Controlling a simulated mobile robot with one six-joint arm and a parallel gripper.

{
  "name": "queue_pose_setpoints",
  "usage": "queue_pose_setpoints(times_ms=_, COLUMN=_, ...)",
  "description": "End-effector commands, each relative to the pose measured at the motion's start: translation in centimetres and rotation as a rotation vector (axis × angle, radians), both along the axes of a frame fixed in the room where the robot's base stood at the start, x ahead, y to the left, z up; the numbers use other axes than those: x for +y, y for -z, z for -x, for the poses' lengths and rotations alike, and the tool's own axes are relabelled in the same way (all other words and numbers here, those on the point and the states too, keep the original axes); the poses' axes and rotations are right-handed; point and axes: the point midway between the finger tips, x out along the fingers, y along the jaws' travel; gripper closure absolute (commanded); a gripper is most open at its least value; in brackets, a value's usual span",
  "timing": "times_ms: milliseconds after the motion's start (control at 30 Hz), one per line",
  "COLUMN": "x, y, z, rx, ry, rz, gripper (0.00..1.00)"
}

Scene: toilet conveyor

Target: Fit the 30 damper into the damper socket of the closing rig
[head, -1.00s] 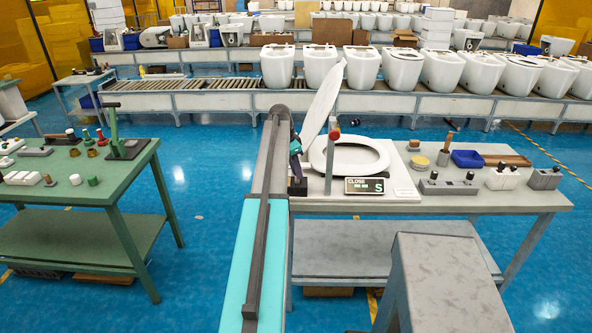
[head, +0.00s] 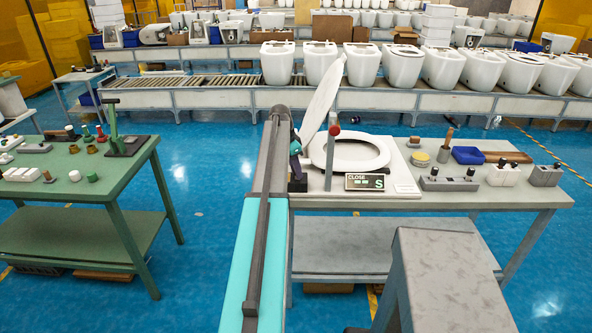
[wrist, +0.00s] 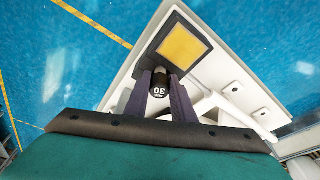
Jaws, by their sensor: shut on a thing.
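The 30 damper (wrist: 159,90) is a dark cylinder with a white "30" on it, seen in the wrist view. My gripper (wrist: 161,76) is shut on it, with a finger on each side. Just past the fingertips is a dark square block with a yellow face (wrist: 183,45), on a white base; whether the damper touches it I cannot tell. In the head view my gripper (head: 295,149) is at the left edge of the closing rig (head: 405,189), beside the raised white lid (head: 322,100). The damper socket itself is not clearly visible.
The rig carries a seat ring (head: 385,153), a red-topped post (head: 333,145) and a "CLOSE S" display (head: 364,182). A blue bin (head: 467,155) and small fixtures are to the right. A green table (head: 125,170) stands left, across open blue floor.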

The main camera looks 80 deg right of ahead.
Motion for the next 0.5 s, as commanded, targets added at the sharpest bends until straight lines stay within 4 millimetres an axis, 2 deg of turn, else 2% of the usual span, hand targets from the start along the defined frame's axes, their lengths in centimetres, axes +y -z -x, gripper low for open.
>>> queue_pose_setpoints(times_ms=333, x=0.0, y=0.09, z=-0.01, rx=0.0, ry=0.0, rz=0.0, gripper=0.95)
queue_pose_setpoints(times_ms=367, x=-0.01, y=0.1, z=0.0, rx=0.0, ry=0.0, rz=0.0, gripper=0.72)
queue_pose_setpoints(times_ms=467, x=-0.01, y=0.1, z=0.0, rx=0.0, ry=0.0, rz=0.0, gripper=0.56)
queue_pose_setpoints(times_ms=500, x=-0.01, y=0.1, z=-0.01, rx=0.0, ry=0.0, rz=0.0, gripper=0.56)
